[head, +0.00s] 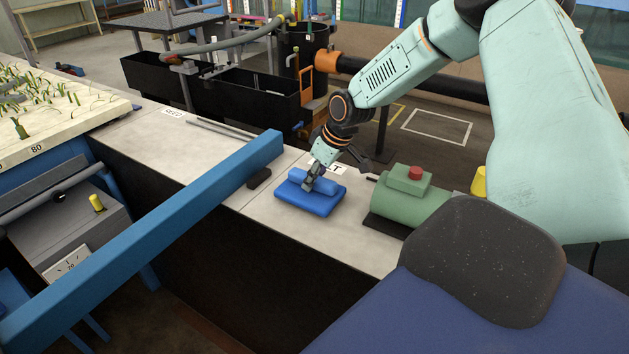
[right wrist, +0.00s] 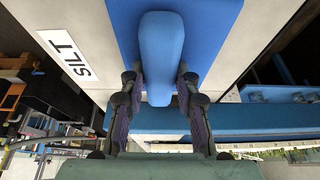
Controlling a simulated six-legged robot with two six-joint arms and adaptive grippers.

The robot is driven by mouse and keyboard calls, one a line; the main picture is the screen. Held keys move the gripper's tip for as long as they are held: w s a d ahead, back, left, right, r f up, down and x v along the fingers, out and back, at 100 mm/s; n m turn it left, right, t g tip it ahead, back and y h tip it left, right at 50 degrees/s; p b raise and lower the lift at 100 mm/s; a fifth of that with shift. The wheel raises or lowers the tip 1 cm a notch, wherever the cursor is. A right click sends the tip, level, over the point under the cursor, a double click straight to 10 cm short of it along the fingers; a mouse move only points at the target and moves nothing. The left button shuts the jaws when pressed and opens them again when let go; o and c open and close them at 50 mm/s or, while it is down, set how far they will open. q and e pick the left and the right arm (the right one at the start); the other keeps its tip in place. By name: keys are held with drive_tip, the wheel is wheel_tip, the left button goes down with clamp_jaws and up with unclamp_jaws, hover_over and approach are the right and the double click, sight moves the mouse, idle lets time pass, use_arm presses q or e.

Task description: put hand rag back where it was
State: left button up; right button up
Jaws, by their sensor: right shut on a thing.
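The hand rag (head: 308,201) looks like a flat blue pad with a rounded raised roll along its top. It sits on or just over the pale bench top in the head view; I cannot tell if it touches. My right gripper (head: 313,184) comes down on it from above, shut on the roll. In the right wrist view, the fingers of my right gripper (right wrist: 158,108) stand on either side of the rag's roll (right wrist: 161,55). The fingertips hide part of the rag. My left gripper is not in view.
A green motor-like unit (head: 408,198) with a red button stands right of the rag. A long blue beam (head: 160,228) crosses at the left, with a small dark block (head: 259,179) near its end. A white SILT label (right wrist: 67,55) lies beside the rag. Black tanks (head: 253,97) stand behind.

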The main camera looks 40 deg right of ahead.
drive_tip(key=shift+w+d+f, duration=0.1)
drive_tip(key=shift+w+f, duration=0.05)
drive_tip(key=shift+f, duration=0.3)
drive_tip(key=o, duration=0.8)
drive_tip(key=shift+o, duration=0.8)
